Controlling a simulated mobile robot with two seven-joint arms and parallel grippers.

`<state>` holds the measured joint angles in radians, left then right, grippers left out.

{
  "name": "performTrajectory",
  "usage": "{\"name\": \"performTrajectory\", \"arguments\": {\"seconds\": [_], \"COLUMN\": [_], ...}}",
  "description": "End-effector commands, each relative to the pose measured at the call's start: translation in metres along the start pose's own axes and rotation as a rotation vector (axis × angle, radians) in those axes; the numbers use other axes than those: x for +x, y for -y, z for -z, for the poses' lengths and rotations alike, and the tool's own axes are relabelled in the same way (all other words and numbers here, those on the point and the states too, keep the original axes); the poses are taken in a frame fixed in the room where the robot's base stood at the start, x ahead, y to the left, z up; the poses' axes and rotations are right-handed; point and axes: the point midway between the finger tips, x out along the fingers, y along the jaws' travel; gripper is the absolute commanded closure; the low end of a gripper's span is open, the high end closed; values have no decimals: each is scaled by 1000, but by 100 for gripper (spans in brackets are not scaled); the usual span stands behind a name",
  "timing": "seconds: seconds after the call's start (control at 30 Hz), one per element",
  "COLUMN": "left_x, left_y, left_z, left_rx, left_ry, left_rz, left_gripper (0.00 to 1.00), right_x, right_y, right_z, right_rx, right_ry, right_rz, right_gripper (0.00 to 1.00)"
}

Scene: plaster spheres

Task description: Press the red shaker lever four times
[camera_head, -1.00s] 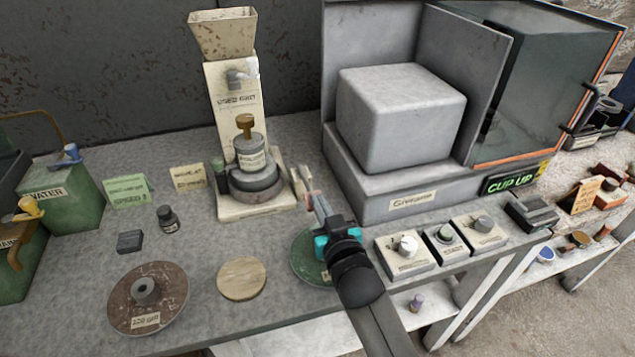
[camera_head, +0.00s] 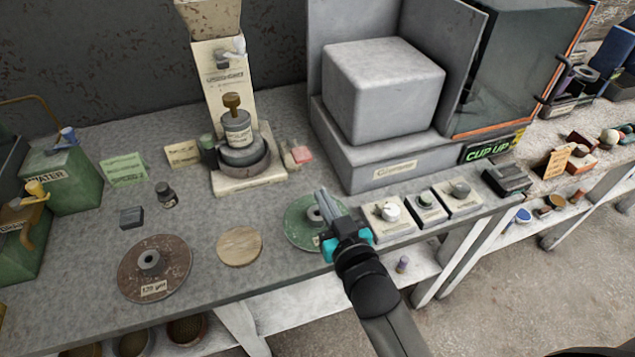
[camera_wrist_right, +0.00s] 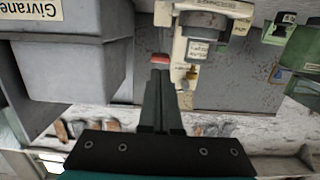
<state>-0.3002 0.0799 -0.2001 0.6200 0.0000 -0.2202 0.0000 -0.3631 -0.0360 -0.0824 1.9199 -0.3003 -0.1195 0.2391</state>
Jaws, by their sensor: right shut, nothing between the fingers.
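The red lever (camera_head: 301,155) is a small red-tipped piece on a pale mount at the right foot of the cream shaker machine (camera_head: 225,115). My right gripper (camera_head: 324,197) is shut and empty. It is over the green disc (camera_head: 298,224), in front of the lever and apart from it in the head view. In the right wrist view the red lever (camera_wrist_right: 161,58) shows just beyond the tips of my closed fingers (camera_wrist_right: 159,76). The gap in depth is hard to judge there. My left gripper is not in view.
A grey housing with a block (camera_head: 385,90) stands behind and right of the gripper. Three control boxes (camera_head: 426,205) line the front edge to its right. A brown disc (camera_head: 154,268) and a wooden round (camera_head: 239,246) lie left on the grey table.

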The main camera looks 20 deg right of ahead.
Motion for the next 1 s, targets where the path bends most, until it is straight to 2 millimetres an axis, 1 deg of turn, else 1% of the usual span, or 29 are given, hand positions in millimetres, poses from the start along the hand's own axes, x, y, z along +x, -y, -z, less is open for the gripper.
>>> {"name": "performTrajectory", "arguments": {"seconds": [0.1, 0.27, 1.0], "left_x": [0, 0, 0], "left_y": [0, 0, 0], "left_z": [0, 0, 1], "left_rx": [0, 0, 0], "left_ry": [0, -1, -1], "left_rz": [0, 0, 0], "left_gripper": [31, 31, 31], "right_x": [-11, -16, -17], "right_y": [0, 0, 0], "right_z": [-2, -4, -3], "right_rx": [1, 1, 0], "right_ry": [1, 0, -1], "right_rz": [-1, -1, 0], "right_gripper": [100, 100, 100]}}
